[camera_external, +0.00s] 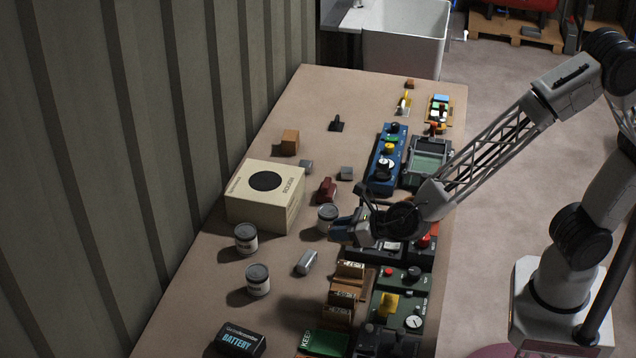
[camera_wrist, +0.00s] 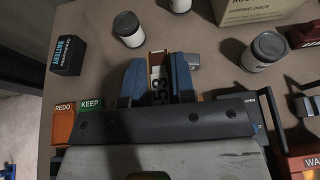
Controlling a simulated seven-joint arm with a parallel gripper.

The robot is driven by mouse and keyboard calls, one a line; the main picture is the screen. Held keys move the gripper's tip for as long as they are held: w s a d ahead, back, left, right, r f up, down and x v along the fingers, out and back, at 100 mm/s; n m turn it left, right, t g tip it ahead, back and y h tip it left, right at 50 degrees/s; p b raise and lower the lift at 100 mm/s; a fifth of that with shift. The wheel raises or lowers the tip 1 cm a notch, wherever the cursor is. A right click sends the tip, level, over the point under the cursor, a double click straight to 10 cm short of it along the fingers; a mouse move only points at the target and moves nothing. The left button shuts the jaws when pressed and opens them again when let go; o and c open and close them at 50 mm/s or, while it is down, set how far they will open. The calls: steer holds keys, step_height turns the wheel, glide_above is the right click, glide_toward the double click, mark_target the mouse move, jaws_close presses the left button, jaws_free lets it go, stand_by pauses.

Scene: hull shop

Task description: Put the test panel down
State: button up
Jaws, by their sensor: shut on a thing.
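In the external view my gripper (camera_external: 345,229) hangs over the table beside a can, and the panel cannot be made out there. A green KEEP tray (camera_external: 325,343) stands at the near end of the table; it shows in the wrist view (camera_wrist: 90,117) beside an orange REDO tray (camera_wrist: 62,122). The gripper body hides what lies below it.
Brown labelled holders (camera_external: 345,290) and a green control unit (camera_external: 400,297) stand near the gripper. Bare tabletop (camera_external: 205,280) shows at left.

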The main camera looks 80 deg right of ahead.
steer(key=w+d+m+g+h, duration=0.15)
steer(key=w+d, duration=0.35)
steer(key=d, duration=0.5)
steer(key=w+d+m+h, duration=0.2)
steer(key=w+d, duration=0.4)
steer(key=d, duration=0.5)
steer(key=w+d+m+h, duration=0.15)
steer(key=w+d, duration=0.35)
steer(key=d, duration=0.5)
steer(key=w+d+m+g+h, duration=0.2)
steer(key=d+m+g+h, duration=0.15)
steer(key=d, duration=2.85)
steer(key=shift+t+h, duration=0.35)
steer(key=shift+t, duration=0.15)
steer(key=shift+f, duration=2.65)
steer(key=shift+f, duration=3.15)
